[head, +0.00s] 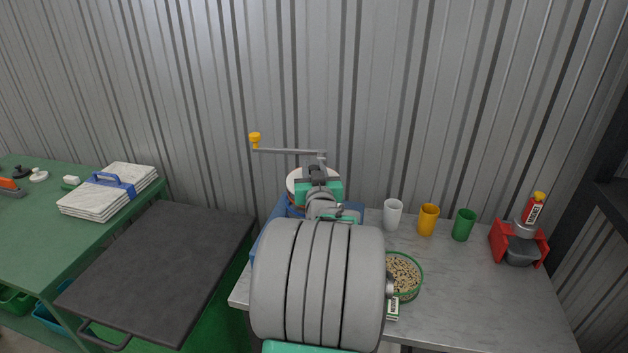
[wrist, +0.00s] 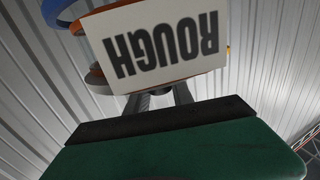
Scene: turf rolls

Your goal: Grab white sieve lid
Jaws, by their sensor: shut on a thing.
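The white sieve lid (head: 296,180) shows in the head view as a pale round edge behind my gripper, above something blue at the left end of the grey table. My gripper (head: 317,172) is at the lid and shut on it. My own arm hides much of this spot. In the wrist view, a white plate (wrist: 165,45) with the upside-down word ROUGH stands before my gripper's dark fingers (wrist: 160,97). The plate hides the fingertips, so the exact grip point is not visible. Orange and blue curved parts show behind the plate.
A grey crank with a yellow knob (head: 255,140) rises behind my gripper. White (head: 392,214), yellow (head: 428,220) and green (head: 463,225) cups, a green-rimmed bowl of seeds (head: 405,275) and a red holder (head: 518,243) stand to the right. A dark cart (head: 160,260) is left.

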